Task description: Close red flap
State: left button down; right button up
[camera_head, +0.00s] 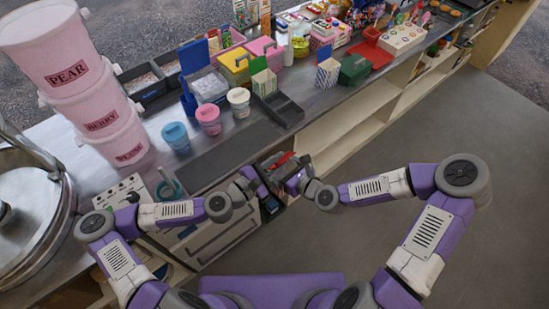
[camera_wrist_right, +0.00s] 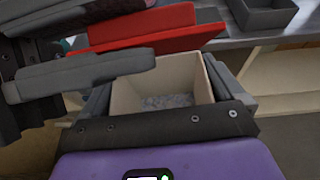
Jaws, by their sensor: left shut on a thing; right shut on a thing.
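The red flap (camera_wrist_right: 165,42) stands open at the back of a cream carton (camera_wrist_right: 205,92) in the right wrist view. Greyish bits lie inside the carton's open mouth. My right gripper (camera_head: 289,172) has a finger on each side of the carton and is shut on it. My left gripper (camera_wrist_right: 100,45) comes in from the left, one finger in front of the flap over the mouth and one behind it. It looks shut on the flap. In the head view the flap (camera_head: 279,160) is a small red patch between both grippers; the carton is mostly hidden there.
The counter (camera_head: 160,148) runs behind, with an empty dark tray (camera_head: 282,108) and several cups, like the white one (camera_head: 239,101). A green-flap carton (camera_head: 264,80) and a blue-flap carton (camera_head: 328,72) stand further back. Pink tubs (camera_head: 80,75) are stacked left. The floor on the right is clear.

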pick_arm(q)
jog(key=shift+s+d+f+m, duration=0.15)
jog(key=shift+s+m, duration=0.1)
jog(key=shift+m, duration=0.3)
jog(key=shift+s+d+f+m, duration=0.15)
jog(key=shift+s+m, duration=0.05)
jog(key=shift+m, duration=0.35)
jog(key=c, duration=1.1)
grip_release()
jog(key=shift+f, duration=0.1)
